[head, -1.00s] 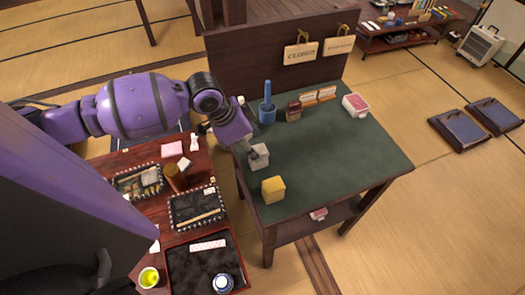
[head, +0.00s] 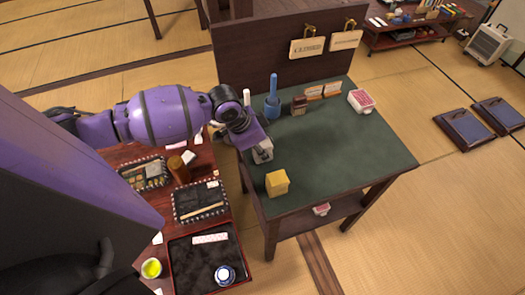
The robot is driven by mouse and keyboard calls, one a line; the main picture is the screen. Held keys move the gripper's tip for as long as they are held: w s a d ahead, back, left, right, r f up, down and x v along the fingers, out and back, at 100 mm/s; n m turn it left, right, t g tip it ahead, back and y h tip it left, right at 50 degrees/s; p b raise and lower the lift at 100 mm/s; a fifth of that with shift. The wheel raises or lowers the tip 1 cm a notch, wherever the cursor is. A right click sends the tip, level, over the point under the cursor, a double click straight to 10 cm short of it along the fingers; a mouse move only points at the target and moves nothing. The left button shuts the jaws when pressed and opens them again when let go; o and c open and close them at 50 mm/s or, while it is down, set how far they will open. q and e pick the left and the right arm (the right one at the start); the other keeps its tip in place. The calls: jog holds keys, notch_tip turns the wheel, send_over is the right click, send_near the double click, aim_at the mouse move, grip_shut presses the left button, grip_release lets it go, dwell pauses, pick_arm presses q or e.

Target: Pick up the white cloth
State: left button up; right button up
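The white cloth (head: 256,158) appears as a small folded greyish-white block near the left edge of the green-topped table (head: 330,150). My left gripper (head: 262,153) is right over it, with its dark fingers overlapping the cloth in the picture. The gripper's body and fingers hide part of the cloth. I cannot tell whether the fingers are open or closed on it. The cloth appears to rest on the tabletop. My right gripper is not in view.
A yellow block (head: 277,183) stands close in front of the cloth. A blue holder (head: 272,105), a brown box (head: 298,105) and a red-and-white box (head: 360,101) stand farther back. A low table with trays (head: 203,257) is at left. The table's middle is clear.

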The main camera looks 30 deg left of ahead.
pick_arm(q)
jog(key=c, duration=0.4)
jog(key=shift+r, duration=0.1)
